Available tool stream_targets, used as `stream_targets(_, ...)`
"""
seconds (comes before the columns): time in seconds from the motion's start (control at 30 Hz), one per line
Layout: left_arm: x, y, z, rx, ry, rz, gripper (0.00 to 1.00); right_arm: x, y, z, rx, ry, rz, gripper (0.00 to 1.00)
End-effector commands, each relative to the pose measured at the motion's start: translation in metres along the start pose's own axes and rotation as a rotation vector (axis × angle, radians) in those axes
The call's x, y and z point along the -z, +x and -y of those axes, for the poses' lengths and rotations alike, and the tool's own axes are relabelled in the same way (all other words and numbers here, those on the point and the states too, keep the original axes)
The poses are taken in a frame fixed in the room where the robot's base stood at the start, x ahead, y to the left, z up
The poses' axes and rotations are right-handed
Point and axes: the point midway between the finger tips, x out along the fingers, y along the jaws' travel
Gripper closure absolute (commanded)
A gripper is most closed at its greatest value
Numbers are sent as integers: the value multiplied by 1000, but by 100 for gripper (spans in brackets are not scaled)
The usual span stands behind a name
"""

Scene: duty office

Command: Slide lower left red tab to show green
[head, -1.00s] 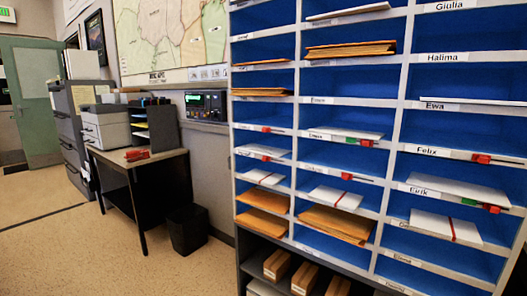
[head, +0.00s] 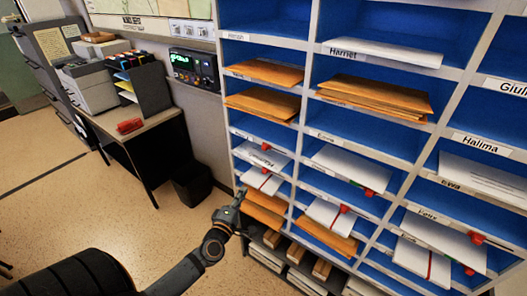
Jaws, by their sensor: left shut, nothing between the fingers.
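The mail sorter (head: 313,110) has white shelf edges and blue compartments. Small red tabs sit on several shelf edges: one in the left column (head: 266,147), one in the middle column (head: 344,209) and one in the right column (head: 476,237). A second, smaller red spot shows lower in the left column, partly hidden by mail. A bit of green (head: 369,192) shows on a middle-column edge. My left gripper (head: 239,196) is shut and empty. It appears beside the sorter's lower left edge, below the left-column tabs; whether it touches the sorter is unclear.
Orange envelopes (head: 264,103) and white mail (head: 352,162) fill many compartments, some jutting over the edges. A desk (head: 150,121) with a printer (head: 88,86) stands at left, a black bin (head: 192,182) beside it. The floor in front is open.

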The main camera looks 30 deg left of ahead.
Motion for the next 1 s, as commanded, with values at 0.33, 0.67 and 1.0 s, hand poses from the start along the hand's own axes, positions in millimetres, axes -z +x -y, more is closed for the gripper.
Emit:
stream_targets(0.33,16,3,-11,-9,-45,-54,100,-10,-7,-2,-3,-3,8,100)
stream_targets(0.67,16,26,-14,-13,-45,-54,100,-9,-9,-2,-2,-3,9,100)
stream_targets(1.0,20,99,-12,-13,-44,-53,100,-10,-5,-2,-2,-3,9,100)
